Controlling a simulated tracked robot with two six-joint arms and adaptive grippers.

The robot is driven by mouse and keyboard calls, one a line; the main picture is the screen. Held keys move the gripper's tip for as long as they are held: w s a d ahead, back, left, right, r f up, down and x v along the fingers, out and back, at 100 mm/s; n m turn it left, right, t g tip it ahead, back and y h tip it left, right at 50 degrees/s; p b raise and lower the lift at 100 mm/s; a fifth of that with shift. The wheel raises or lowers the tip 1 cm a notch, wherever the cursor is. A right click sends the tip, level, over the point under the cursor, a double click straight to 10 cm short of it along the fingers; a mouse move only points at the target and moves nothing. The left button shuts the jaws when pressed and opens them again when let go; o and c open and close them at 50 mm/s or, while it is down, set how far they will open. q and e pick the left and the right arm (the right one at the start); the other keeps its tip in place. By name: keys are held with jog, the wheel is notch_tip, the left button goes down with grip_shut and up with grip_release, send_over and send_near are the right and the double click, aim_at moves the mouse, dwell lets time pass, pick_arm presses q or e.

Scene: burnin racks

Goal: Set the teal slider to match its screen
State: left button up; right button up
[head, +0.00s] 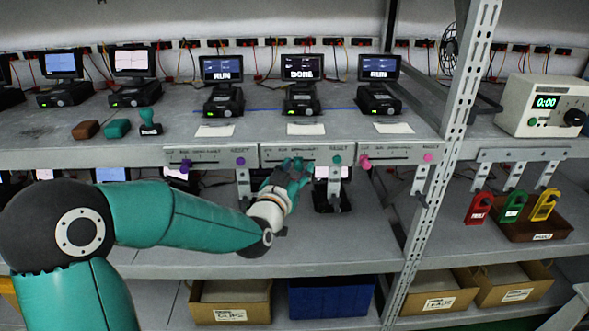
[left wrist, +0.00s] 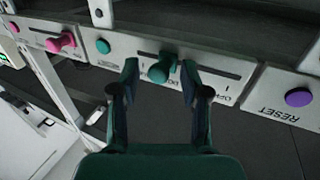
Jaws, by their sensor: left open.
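My left gripper (head: 292,174) is open at this panel. In the left wrist view, which is turned over, its two fingers stand on either side of the knob, with gaps visible. In the head view the fingers mostly hide the knob. The screen above this panel (head: 301,66) reads DONE. A round teal reset button (head: 336,159) is at the panel's right end. My right gripper is not in view.
The panel to the left has a purple slider (head: 186,164) and the one to the right a pink slider (head: 366,162). Screens reading RUN (head: 222,69) flank the middle one. A rack upright (head: 447,150) stands right.

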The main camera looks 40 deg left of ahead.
pick_arm(q)
jog(key=v, duration=0.7)
jog(key=shift+s, duration=0.2)
jog(key=shift+d, duration=0.1)
jog(key=d+f+m+g+h+p, duration=0.1)
jog(key=d+f+g+h, duration=0.1)
jog(key=d+f, duration=0.45)
jog(key=d+f+m+g+h+p, duration=0.1)
jog(key=d+f+g+h, duration=0.15)
jog(key=f, duration=0.75)
jog(key=d+f+m+g+h+p, duration=0.1)
jog(key=d+f+g+h+p, duration=0.15)
jog(key=d+f, duration=0.45)
jog(key=s+d+f+g+h, duration=0.1)
jog(key=s+d+f+g, duration=0.3)
jog(key=s+f, duration=0.4)
jog(key=s+d+f+n+g+h, duration=0.1)
jog(key=s+d+f+g, duration=0.3)
jog(key=s+f, duration=0.4)
jog(key=s+g, duration=0.1)
jog(key=s, duration=0.1)
jog(key=shift+s+d+f+n+g+h, duration=0.3)
jog(key=shift+s+d+f, duration=0.05)
jog(key=shift+d+f, duration=0.05)
